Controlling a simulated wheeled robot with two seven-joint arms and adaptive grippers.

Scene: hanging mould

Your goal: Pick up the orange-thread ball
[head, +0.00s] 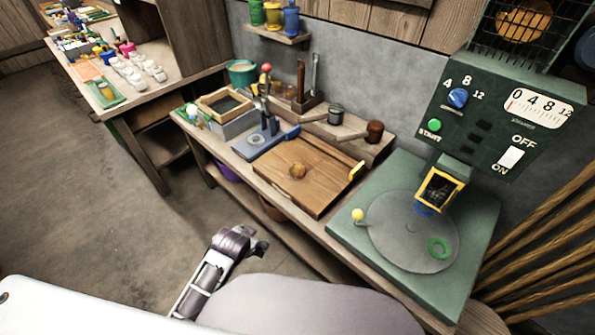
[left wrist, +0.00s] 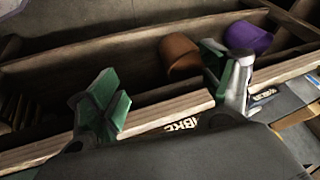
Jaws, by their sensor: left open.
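The ball does not show in the left wrist view. My right gripper is in neither view.
A green machine (head: 485,215) with a round grey plate stands right of the board. A blue-based press (head: 262,143) stands left of it. Below the bench top, a brown pot (left wrist: 181,55) and a purple pot (left wrist: 249,38) sit on a shelf. Open floor lies left.

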